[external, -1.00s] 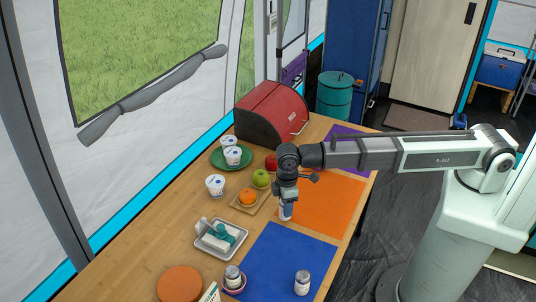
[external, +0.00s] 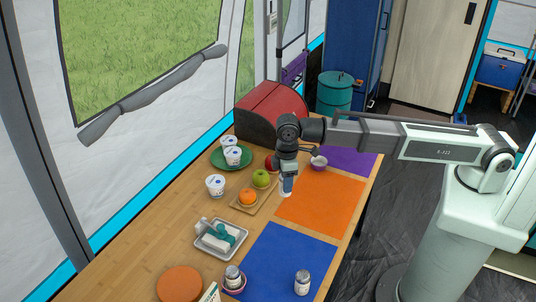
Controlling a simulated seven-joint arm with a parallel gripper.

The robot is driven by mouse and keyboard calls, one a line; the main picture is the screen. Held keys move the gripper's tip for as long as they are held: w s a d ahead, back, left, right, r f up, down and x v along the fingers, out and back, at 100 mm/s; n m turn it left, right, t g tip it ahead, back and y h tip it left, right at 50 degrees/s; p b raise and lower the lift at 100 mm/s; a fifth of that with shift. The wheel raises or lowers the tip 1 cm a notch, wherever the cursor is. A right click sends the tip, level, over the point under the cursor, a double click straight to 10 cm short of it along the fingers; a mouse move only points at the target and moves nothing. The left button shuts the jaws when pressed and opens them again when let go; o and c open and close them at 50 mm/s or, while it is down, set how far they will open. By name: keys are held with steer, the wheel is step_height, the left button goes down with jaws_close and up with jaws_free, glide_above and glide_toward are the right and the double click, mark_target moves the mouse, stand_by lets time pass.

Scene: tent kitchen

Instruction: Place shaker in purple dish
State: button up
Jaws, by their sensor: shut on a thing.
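My gripper (external: 287,180) is shut on a small shaker with a pale lower end (external: 286,192). It holds the shaker upright, just beyond the far left corner of the orange mat in the picture. Its height above the table is hard to tell. A small purple dish (external: 319,166) sits on the purple mat (external: 346,157), right of and beyond my gripper; its inside looks pale. Another small purplish dish (external: 235,290) at the front holds a jar-like shaker (external: 233,276). A similar shaker (external: 302,283) stands on the blue mat (external: 285,255).
The orange mat (external: 320,208) is bare. A red bread box (external: 275,108) stands behind. A metal tray (external: 240,232) lies nearer.

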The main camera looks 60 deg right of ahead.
steer(key=w+d+m, duration=0.2)
steer(key=w+d, duration=0.2)
steer(key=d, duration=0.6)
steer(key=m, duration=0.1)
glide_above(319, 163)
steer(key=a, duration=0.2)
steer(key=n, duration=0.4)
steer(key=shift+s+d+f, duration=0.1)
steer(key=shift+f, duration=2.25)
steer(key=shift+s+d+f, duration=0.1)
steer(key=shift+f, duration=2.2)
steer(key=shift+f, duration=0.1)
steer(key=o, duration=1.1)
